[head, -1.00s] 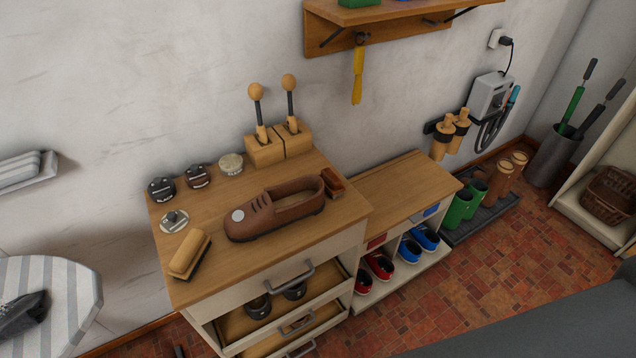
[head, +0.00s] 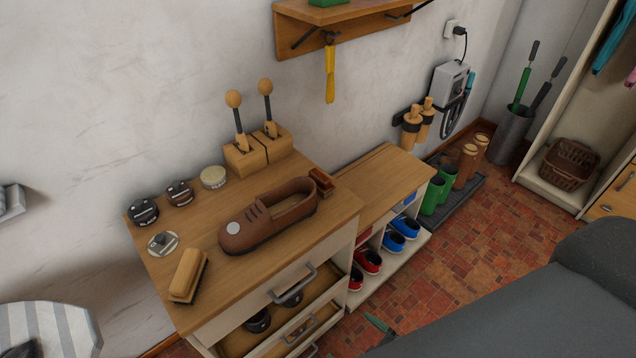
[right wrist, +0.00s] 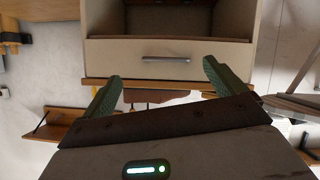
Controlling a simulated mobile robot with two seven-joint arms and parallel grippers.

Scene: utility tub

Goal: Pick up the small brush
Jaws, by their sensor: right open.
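A small reddish-brown brush (head: 321,182) lies on the wooden cabinet top (head: 225,298), just right of the heel of a brown shoe (head: 270,220). A larger pale wooden brush with dark bristles (head: 187,276) lies at the front left of the same top. My right gripper (head: 380,328) is low in front of the cabinet, well below and apart from the small brush; only a green fingertip shows there. In the right wrist view its two green fingers (right wrist: 162,69) are spread and empty, facing a drawer front. The small brush cannot be made out there. My left gripper is out of view.
Round tins (head: 179,193) stand at the back left of the top, and two upright handled tools in wooden blocks (head: 258,150) at the back. A lower shoe bench (head: 385,185) adjoins on the right. A drawer handle (head: 291,284) sticks out in front.

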